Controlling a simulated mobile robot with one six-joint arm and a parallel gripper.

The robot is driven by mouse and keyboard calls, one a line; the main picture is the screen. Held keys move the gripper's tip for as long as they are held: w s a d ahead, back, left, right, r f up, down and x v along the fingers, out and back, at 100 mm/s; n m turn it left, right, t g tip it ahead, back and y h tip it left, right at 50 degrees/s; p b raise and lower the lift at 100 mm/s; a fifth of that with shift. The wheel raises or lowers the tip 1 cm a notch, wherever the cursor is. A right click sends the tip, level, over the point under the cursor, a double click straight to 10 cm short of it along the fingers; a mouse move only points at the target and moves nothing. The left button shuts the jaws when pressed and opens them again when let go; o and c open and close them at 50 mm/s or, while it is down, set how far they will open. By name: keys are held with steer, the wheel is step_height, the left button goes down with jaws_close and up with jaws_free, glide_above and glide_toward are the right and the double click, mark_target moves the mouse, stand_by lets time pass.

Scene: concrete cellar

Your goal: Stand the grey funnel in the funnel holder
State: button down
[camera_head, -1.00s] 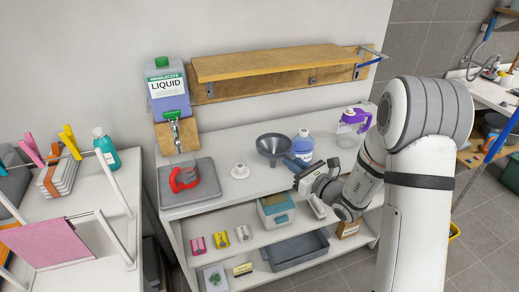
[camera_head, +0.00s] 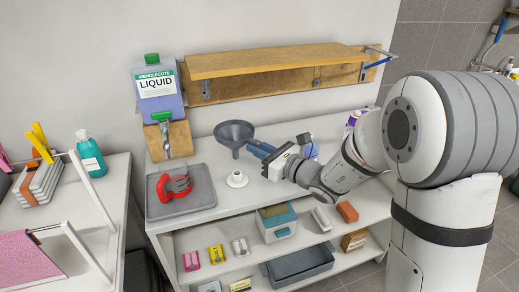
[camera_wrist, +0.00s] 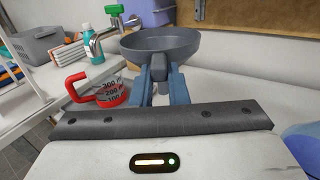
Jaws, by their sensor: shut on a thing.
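The grey funnel (camera_head: 235,130) is upright, wide mouth up, with its short stem pointing down. My gripper (camera_head: 258,148) is shut on it from the right, its blue fingers at the funnel's side below the rim. The wrist view shows the funnel's bowl (camera_wrist: 160,42) just beyond the fingers (camera_wrist: 160,78). The white funnel holder (camera_head: 237,179), a small ring-like stand, is on the white table. In the head view the funnel appears above it, apart from it; I cannot tell whether they line up in depth. The holder is hidden in the wrist view.
A grey tray (camera_head: 205,198) with a red-handled measuring jug (camera_head: 172,186) lies left of the holder. A liquid container (camera_head: 158,92) with a tap stands behind that tray. A wooden wall shelf (camera_head: 280,60) runs along the back. A blue jug (camera_head: 311,150) stands behind my gripper.

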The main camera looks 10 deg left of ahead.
step_height(320, 180, down, 5)
steer(key=b, duration=0.4)
steer(key=shift+b, duration=0.8)
stand_by(1.4)
steer(key=shift+f, duration=0.15)
steer(key=shift+f+b, duration=0.3)
steer(key=shift+b, duration=0.15)
steer(key=shift+f+b, duration=1.4)
steer(key=shift+f, duration=0.1)
steer(key=shift+r+b, duration=0.1)
steer(key=shift+b, duration=0.2)
stand_by(1.4)
steer(key=c, duration=1.3)
jaws_free()
steer(key=shift+c, duration=0.2)
steer(key=v, duration=0.7)
steer(key=shift+s+d, duration=0.25)
steer(key=shift+d, duration=0.1)
